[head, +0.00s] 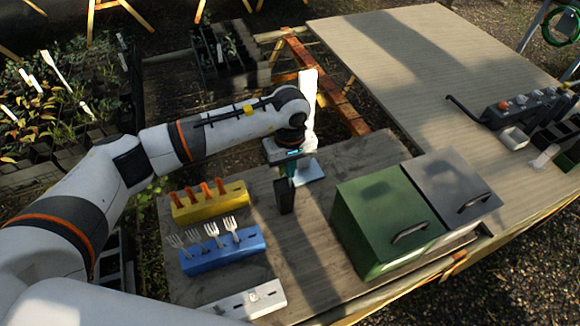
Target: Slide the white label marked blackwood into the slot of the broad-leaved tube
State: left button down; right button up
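My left gripper (289,165) points down over the middle of the wooden bench. A narrow dark tube (284,198) is directly beneath its fingers. I cannot tell whether the fingers hold the tube or anything else, as they are small and dark here. No leaves show clearly on this tube, and its slot is not visible. No writing can be read, so I cannot pick out the blackwood label. My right gripper is not in view.
A yellow block (209,205) with orange-handled pieces and a blue block (223,252) with white fork-like pieces stand left of the tube. A green-lidded box (390,212) and a grey-lidded box (452,190) stand right. A light-blue piece (311,173) lies behind the tube.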

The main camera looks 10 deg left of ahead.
pick_arm(q)
jog(key=shift+f+b, duration=1.3)
jog(key=shift+f, duration=0.2)
jog(key=shift+f+b, duration=0.25)
jog(key=shift+b, duration=0.2)
jog(key=c, duration=2.1)
grip_release()
jog(key=o, duration=0.5)
jog(key=shift+r, duration=0.1)
notch_tip(320, 180, up, 12)
jog(key=shift+f+b, duration=0.1)
jog(key=shift+b, duration=0.9)
